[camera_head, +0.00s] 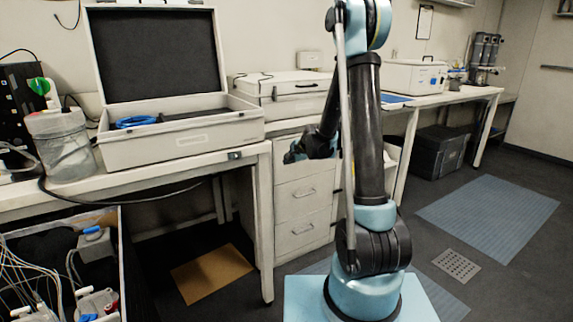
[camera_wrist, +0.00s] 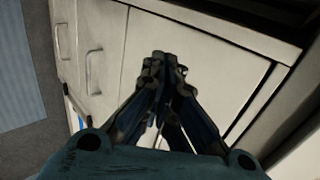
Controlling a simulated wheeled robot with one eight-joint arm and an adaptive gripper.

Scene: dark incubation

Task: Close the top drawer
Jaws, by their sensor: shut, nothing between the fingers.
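The white drawer cabinet (camera_head: 303,212) stands under the bench, left of my arm in the head view.
Two lower drawers with handles (camera_head: 303,192) look shut. The bench edge (camera_head: 190,172) lies above and left of the cabinet. An open white case (camera_head: 180,140) sits on the bench. A crate (camera_head: 122,262) with cables stands at the lower left.

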